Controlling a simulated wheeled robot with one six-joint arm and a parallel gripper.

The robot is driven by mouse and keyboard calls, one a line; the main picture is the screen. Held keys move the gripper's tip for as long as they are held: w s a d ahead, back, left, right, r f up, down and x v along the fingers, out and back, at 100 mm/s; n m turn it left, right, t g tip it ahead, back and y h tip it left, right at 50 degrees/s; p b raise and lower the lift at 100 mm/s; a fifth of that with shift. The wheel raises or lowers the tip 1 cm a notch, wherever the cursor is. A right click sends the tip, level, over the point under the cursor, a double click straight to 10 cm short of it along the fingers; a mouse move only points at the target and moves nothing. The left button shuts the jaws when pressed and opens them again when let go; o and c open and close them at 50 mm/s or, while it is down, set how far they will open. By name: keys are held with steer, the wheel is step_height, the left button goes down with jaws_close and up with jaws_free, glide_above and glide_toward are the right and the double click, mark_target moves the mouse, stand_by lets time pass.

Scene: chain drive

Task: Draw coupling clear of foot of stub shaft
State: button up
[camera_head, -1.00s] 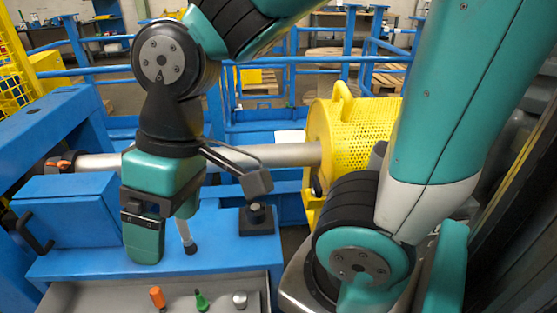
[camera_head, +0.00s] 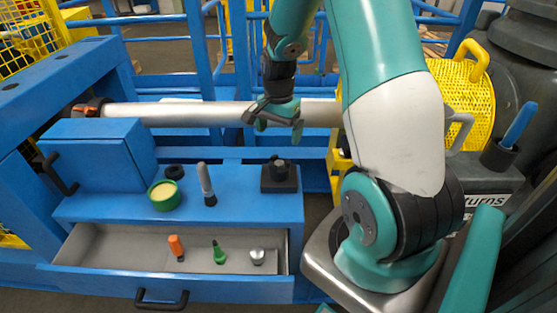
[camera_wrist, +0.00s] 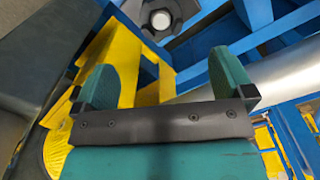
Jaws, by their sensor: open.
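A short dark upright piece, apparently the stub shaft with the coupling around it (camera_head: 279,166), stands on a square black base (camera_head: 279,184) at the right of the blue bench. I cannot separate shaft and coupling clearly at this size. In the wrist view, a dark ring-like part with a bright centre (camera_wrist: 160,18), probably the same assembly seen from above, shows at the top edge, beyond the fingers. My gripper (camera_head: 280,124) is open and empty. It hangs near the long silver shaft, above and behind the base, apart from the coupling. Its two fingers show wide apart in the wrist view (camera_wrist: 166,80).
The silver shaft (camera_head: 190,115) runs behind the bench to a yellow perforated guard (camera_head: 470,95). A green cup (camera_head: 164,203), a black ring (camera_head: 175,172) and an upright grey-handled tool (camera_head: 206,184) stand on the bench. The open drawer (camera_head: 100,250) below holds several small items.

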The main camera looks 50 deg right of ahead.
mark_target(278, 163)
step_height(278, 163, down, 14)
steer(key=shift+r+b, duration=0.1)
steer(key=shift+b, duration=0.2)
steer(key=c, duration=1.6)
steer(key=shift+r+p, duration=4.55)
steer(key=shift+r, duration=1)
